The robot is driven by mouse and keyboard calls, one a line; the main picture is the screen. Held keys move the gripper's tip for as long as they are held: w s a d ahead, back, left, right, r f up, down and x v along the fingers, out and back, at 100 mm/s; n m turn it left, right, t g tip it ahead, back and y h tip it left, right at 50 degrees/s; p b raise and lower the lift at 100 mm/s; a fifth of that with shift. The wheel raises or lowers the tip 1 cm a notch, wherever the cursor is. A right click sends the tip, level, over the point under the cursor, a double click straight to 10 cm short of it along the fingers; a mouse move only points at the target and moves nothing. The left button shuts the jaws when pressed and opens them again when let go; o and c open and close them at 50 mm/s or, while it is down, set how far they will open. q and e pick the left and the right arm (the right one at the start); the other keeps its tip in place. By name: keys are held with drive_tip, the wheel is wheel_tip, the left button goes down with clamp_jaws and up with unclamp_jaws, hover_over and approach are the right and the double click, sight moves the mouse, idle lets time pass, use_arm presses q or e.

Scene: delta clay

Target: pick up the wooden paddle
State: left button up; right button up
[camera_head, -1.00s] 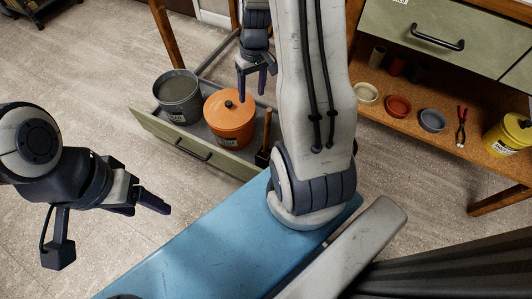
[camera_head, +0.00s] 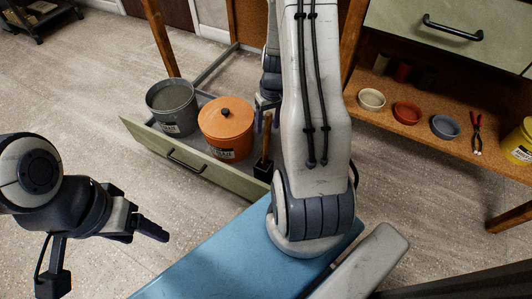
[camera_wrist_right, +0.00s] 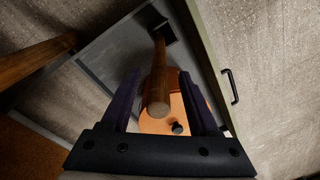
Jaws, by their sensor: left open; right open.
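The wooden paddle (camera_head: 266,140) stands upright in a small black holder (camera_head: 263,172) at the right end of the open drawer. In the right wrist view the paddle (camera_wrist_right: 158,80) shows as a brown handle, its round end towards the camera, with the black holder (camera_wrist_right: 164,34) at its far end. My right gripper (camera_head: 265,112) is above the paddle, partly hidden by my arm. In the wrist view its two fingers lie open on either side of the handle, with gaps; I see no grip on it. My left gripper (camera_head: 152,229) is open and empty at the left, away from the drawer.
The green drawer (camera_head: 185,163) also holds a grey bucket (camera_head: 173,112) and an orange lidded pot (camera_head: 226,130), close left of the paddle. Wooden posts stand behind. A shelf at right holds small bowls (camera_head: 407,112), red-handled pliers (camera_head: 477,130) and a yellow can (camera_head: 519,142).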

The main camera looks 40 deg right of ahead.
sight(268, 131)
wheel_tip(268, 131, down, 4)
drive_tip(key=shift+a+r+b, duration=0.1)
drive_tip(key=shift+r+b, duration=0.1)
drive_tip(key=shift+b, duration=0.6)
drive_tip(key=shift+r, duration=0.1)
clamp_jaws()
